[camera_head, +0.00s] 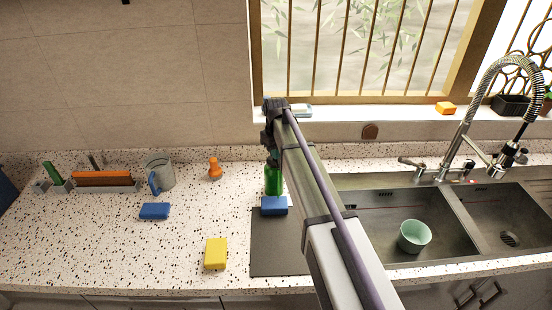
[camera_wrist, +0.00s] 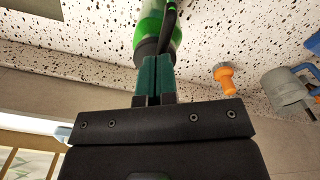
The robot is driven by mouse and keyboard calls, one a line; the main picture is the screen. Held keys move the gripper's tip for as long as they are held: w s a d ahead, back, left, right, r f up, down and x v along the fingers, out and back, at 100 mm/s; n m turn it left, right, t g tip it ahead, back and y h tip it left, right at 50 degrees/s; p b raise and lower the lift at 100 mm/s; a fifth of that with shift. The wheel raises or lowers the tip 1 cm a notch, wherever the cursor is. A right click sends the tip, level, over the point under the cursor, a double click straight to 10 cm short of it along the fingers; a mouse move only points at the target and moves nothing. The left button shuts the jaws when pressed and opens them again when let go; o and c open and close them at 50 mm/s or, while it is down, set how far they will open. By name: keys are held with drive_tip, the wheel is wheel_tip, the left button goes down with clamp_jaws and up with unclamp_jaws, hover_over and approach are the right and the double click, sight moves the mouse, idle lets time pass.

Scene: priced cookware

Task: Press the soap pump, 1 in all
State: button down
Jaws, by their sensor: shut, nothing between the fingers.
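The soap pump is a green bottle (camera_head: 274,180) standing on the speckled counter behind a blue sponge, left of the sink. Its green body (camera_wrist: 151,27) and a dark curved part at its top show in the wrist view. My gripper (camera_head: 272,158) is directly over the bottle's top in the head view, and hides that top. In the wrist view the teal fingers of my gripper (camera_wrist: 155,60) are together and empty, overlapping the bottle in the picture. I cannot tell whether they touch the pump head.
A blue sponge (camera_head: 274,206) lies in front of the bottle by a dark mat (camera_head: 278,258). A yellow sponge (camera_head: 216,253), another blue sponge (camera_head: 155,211), an orange object (camera_head: 215,169) and a grey mug (camera_head: 161,172) stand left. The sink holds a mint bowl (camera_head: 414,236).

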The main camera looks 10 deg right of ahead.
drive_tip(key=shift+f, duration=0.45)
drive_tip(key=shift+r+p, duration=2.15)
drive_tip(key=shift+r, duration=0.2)
wheel_tip(320, 180, up, 6)
drive_tip(key=p, duration=0.6)
